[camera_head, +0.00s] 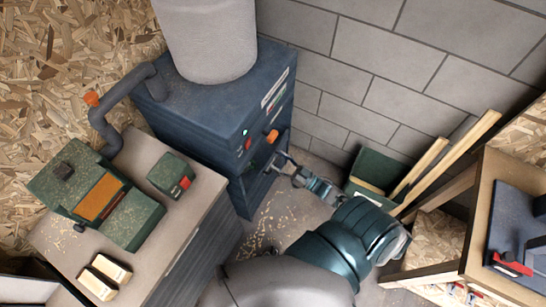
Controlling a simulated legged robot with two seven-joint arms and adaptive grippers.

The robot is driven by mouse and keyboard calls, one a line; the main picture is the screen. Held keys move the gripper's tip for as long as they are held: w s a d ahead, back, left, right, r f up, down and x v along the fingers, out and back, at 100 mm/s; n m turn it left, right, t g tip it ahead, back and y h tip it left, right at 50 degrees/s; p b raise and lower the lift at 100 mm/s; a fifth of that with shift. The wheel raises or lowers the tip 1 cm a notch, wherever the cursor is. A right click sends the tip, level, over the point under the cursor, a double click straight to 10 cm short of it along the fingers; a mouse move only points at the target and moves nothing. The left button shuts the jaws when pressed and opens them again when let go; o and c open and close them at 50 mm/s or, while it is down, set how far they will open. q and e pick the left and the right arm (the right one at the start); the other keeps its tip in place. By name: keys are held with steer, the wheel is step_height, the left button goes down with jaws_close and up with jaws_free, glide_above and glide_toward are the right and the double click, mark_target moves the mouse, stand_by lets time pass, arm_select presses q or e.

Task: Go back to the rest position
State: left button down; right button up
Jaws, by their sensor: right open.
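My right gripper (274,164) is in the middle of the head view, at the end of my teal and grey right arm, which comes up from the bottom. It is open, and I see nothing between its fingers. Its fingertips are close to the front of a dark blue cabinet (215,115), just below an orange knob (272,136). I cannot tell whether they touch the cabinet. My left gripper is not in view.
A grey workbench (200,205) with a green and orange machine (108,200) and a small green box (171,175) stands at left. A dark green bin (375,165) with wooden planks (455,150) is right of the arm. A wooden bench (480,220) stands at far right.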

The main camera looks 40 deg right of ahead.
stand_by(0.5)
steer(key=s+a+f+m+g+h, duration=0.15)
steer(key=s+f+g+h, duration=0.45)
steer(key=f, duration=1)
steer(key=s+f+m+g+h, duration=0.15)
steer(key=s+f+g, duration=0.45)
steer(key=f, duration=1)
steer(key=s+a+f+g, duration=0.2)
steer(key=s+a+f, duration=0.1)
steer(key=s, duration=0.5)
steer(key=s+a+f+g, duration=0.2)
steer(key=s+a+f, duration=0.1)
steer(key=s, duration=0.5)
steer(key=s+a+f+n+g, duration=0.1)
steer(key=s+a+f+g, duration=0.1)
steer(key=s+f, duration=0.3)
steer(key=s+a, duration=0.1)
steer(key=s, duration=0.2)
steer(key=shift+s+a+f+g, duration=0.15)
steer(key=shift+f+g, duration=0.1)
steer(key=shift+g, duration=0.05)
steer(key=shift+c, duration=0.2)
